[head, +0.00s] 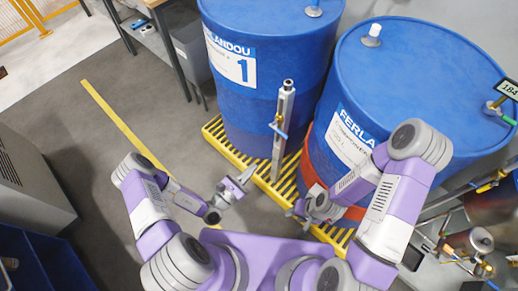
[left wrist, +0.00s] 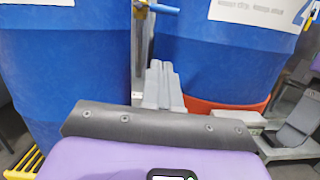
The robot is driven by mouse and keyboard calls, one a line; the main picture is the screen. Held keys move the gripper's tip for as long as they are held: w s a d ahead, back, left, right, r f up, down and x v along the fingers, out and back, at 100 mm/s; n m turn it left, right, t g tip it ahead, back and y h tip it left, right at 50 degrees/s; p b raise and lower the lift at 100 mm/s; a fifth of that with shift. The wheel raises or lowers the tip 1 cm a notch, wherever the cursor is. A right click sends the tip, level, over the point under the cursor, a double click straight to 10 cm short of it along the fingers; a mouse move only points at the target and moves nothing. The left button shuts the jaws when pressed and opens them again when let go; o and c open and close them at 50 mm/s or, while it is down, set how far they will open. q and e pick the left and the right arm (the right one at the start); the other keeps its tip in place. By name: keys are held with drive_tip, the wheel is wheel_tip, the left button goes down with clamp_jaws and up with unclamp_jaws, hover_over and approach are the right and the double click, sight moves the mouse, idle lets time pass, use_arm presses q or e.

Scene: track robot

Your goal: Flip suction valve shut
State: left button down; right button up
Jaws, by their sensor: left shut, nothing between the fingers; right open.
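A small valve with a blue handle (head: 278,132) sits on the grey upright pipe (head: 284,112) between two blue drums. I take it as the suction valve; no label on it is readable. Its blue handle also shows at the top of the left wrist view (left wrist: 164,8). My left gripper (head: 249,174) is shut and empty, left of the pipe and apart from it, below the valve in the picture. In the left wrist view its fingers (left wrist: 160,78) are together. My right gripper (head: 291,211) is open near the front drum's base, partly hidden by its own wrist.
The blue drums (head: 262,99) (head: 412,85) stand on yellow grating (head: 221,138), the right one with a red band low down. Brass fittings and pipes (head: 470,245) crowd the right edge. A grey cabinet (head: 30,180) stands left. Grey floor between it and the grating is clear.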

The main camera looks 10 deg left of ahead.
use_arm(q)
drive_tip(key=b, duration=0.2)
approach(280, 132)
drive_tip(key=shift+d+f+x, duration=0.35)
drive_tip(key=shift+f+x, duration=0.25)
drive_tip(key=shift+x, duration=2.55)
drive_tip(key=shift+s+f, duration=0.15)
drive_tip(key=shift+f, duration=0.35)
use_arm(e)
wheel_tip(280, 132, down, 3)
drive_tip(key=shift+a+r, duration=0.1)
drive_tip(key=shift+r, duration=0.05)
drive_tip(key=shift+r, duration=0.1)
